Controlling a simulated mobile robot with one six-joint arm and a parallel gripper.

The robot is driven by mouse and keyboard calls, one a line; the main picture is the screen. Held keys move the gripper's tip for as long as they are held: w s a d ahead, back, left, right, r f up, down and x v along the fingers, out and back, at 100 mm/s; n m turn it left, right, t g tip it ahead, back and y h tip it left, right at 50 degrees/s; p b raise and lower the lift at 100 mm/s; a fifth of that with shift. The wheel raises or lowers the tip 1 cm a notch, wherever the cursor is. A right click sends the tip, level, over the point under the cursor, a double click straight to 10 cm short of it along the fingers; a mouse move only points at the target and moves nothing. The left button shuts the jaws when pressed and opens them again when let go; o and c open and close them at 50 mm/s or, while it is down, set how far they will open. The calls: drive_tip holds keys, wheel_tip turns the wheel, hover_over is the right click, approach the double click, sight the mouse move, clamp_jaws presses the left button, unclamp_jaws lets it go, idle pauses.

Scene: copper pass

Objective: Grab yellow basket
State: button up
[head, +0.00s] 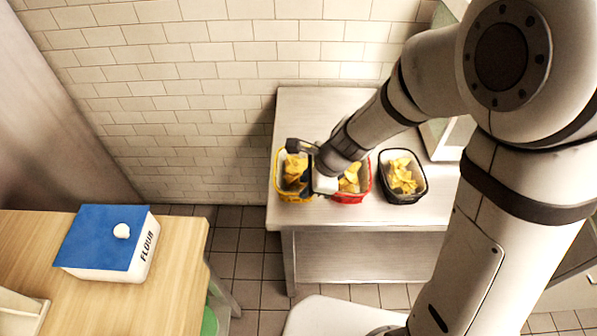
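The yellow basket (296,200) stands upright at the left end of a row of three on the steel table, with yellow chips in it. A red basket (352,199) with similar chips stands beside it to the right, partly hidden by my arm. My gripper (325,184) points down over the row, at the yellow basket's right side, between it and the red basket. Its fingertips are hidden from this view, so I cannot tell whether it touches the basket or how far its fingers are apart.
A black basket (404,198) with chips stands to the right of the red one. The steel table (312,213) is against a tiled wall (200,100). A wooden table (170,285) at left holds a blue-lidded flour box (100,240). Tiled floor lies between the tables.

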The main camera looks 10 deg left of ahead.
drive_tip(key=x, duration=0.3)
drive_tip(key=b+x, duration=0.1)
drive_tip(key=x, duration=0.1)
drive_tip(key=shift+w+d+f, duration=0.1)
drive_tip(key=shift+w+d, duration=0.2)
drive_tip(key=shift+d, duration=0.05)
drive_tip(key=shift+a+f, duration=0.25)
drive_tip(key=shift+f, duration=0.1)
drive_tip(key=shift+f+b, duration=0.2)
drive_tip(key=shift+b, duration=0.15)
drive_tip(key=shift+c, duration=0.6)
clamp_jaws()
